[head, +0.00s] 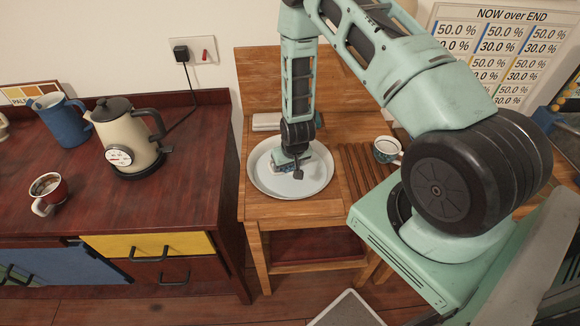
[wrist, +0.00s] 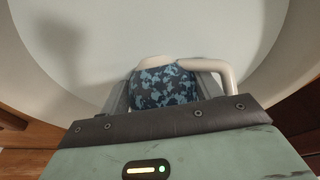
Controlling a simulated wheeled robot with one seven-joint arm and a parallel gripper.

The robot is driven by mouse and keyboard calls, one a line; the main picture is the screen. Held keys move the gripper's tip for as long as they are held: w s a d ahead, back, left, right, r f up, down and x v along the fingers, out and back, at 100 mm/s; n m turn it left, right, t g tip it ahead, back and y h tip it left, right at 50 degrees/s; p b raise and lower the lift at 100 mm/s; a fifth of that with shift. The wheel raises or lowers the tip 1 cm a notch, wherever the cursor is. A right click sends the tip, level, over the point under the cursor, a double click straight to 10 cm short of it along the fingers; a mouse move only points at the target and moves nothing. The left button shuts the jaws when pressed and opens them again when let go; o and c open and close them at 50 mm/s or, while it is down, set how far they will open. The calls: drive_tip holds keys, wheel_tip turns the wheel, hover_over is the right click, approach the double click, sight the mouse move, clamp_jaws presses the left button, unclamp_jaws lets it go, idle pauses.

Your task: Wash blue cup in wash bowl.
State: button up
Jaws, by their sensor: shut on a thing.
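The wash bowl (head: 262,181) is a wide, pale, shallow round bowl on the wooden stand in the middle of the head view. Its pale inside (wrist: 140,28) fills most of the wrist view. My gripper (head: 289,168) points down over the bowl. In the wrist view it is shut on the blue cup (wrist: 165,86), which has a dark and light blue blotchy pattern and a cream handle. In the head view my gripper mostly hides the cup. I cannot tell whether the cup touches the bowl's bottom.
A patterned cup (head: 387,149) stands on the slatted part right of the bowl. A light flat object (head: 268,121) lies behind the bowl. On the dark red counter left are a cream kettle (head: 128,135), a blue pitcher (head: 60,122) and a red-and-white mug (head: 48,191).

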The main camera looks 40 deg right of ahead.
drive_tip(key=shift+r+p, duration=2.65)
drive_tip(key=shift+r, duration=1.6)
drive_tip(key=shift+a, duration=0.1)
